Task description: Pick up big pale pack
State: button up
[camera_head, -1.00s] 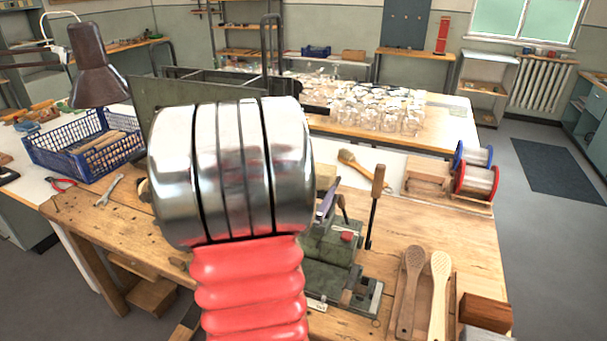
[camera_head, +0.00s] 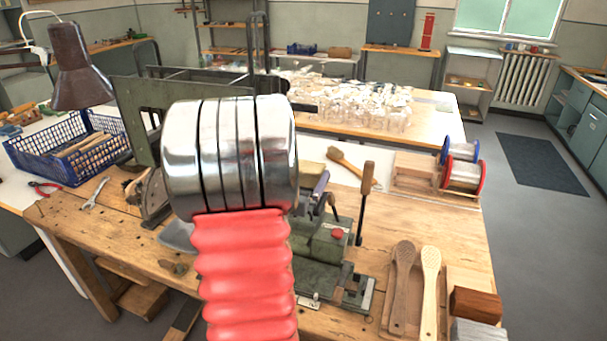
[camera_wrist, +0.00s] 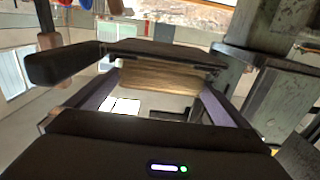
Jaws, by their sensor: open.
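A pale, wood-coloured block, likely the big pale pack (camera_wrist: 158,76), shows in the wrist view beyond the dark frame of my gripper (camera_wrist: 157,98). It lies across the gap between the two purple-grey fingers, which stand wide apart with nothing clamped. I cannot tell whether it is within their reach. In the head view a pale yellowish block (camera_head: 313,172) shows just right of my silver wrist, near the green machine (camera_head: 325,245). It may be the same pack. My arm hides most of the gripper and part of the block there.
An upright wooden-handled lever (camera_head: 365,205) stands close right of my arm. Glass jars (camera_head: 360,105) fill the table behind.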

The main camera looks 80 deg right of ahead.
aim_at(308, 163)
jog(key=shift+s+d, duration=0.15)
jog(key=shift+d, duration=0.8)
jog(key=shift+s+d+f, duration=0.1)
jog(key=shift+d, duration=1.2)
jog(key=shift+d+f, duration=0.1)
jog(key=shift+d, duration=1.2)
jog(key=shift+c, duration=0.5)
jog(key=c, duration=0.7)
